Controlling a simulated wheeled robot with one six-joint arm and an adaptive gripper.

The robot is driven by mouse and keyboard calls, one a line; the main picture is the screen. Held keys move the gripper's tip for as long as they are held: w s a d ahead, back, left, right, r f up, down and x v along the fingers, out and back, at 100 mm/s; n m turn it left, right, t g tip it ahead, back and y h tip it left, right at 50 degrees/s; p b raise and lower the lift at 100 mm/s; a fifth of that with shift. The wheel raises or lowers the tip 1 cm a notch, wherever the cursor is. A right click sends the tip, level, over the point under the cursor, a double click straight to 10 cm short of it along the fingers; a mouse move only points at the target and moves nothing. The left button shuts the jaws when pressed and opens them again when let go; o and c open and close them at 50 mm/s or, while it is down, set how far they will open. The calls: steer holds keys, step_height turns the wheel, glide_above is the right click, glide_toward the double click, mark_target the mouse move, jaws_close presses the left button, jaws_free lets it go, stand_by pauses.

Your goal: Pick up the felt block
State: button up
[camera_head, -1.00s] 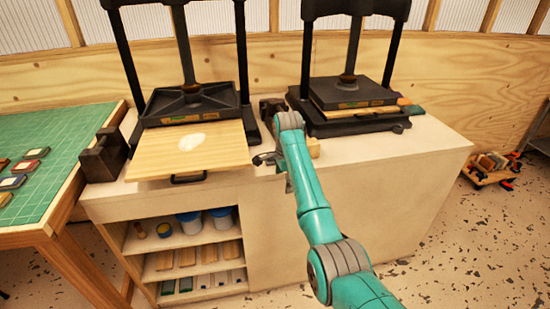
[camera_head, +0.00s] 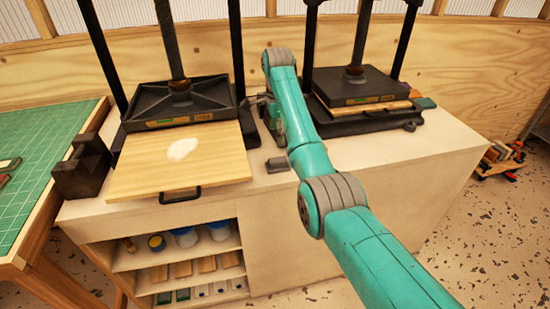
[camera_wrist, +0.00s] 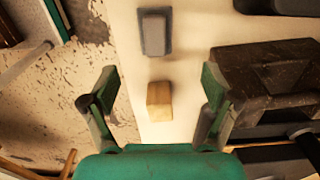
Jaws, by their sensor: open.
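A small grey block (camera_head: 277,165), which looks like the felt block, lies on the pale bench top between the two presses, near the front edge. In the wrist view the grey block (camera_wrist: 155,33) lies at the top, beyond my fingertips. A small wooden block (camera_wrist: 159,100) lies between it and my palm, in line with the gap between my fingers. My gripper (camera_wrist: 160,88) is open and empty, above the bench top. In the head view my arm hides the wooden block and most of the gripper.
The right press (camera_head: 357,90) stands behind my arm. A dark block-like object (camera_wrist: 265,75) sits close to my right finger. A green-matted table (camera_head: 45,150) stands at left.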

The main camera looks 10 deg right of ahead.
mark_target(278, 160)
step_height(278, 160, down, 6)
steer(key=shift+r, duration=0.25)
steer(key=shift+s+f, duration=0.2)
steer(key=shift+f, duration=1.1)
steer(key=shift+s+f, duration=0.15)
steer(key=shift+f, duration=1.15)
steer(key=c, duration=1.4)
steer(key=shift+c, duration=1.1)
steer(key=shift+s+f, duration=0.1)
steer(key=shift+c, duration=0.2)
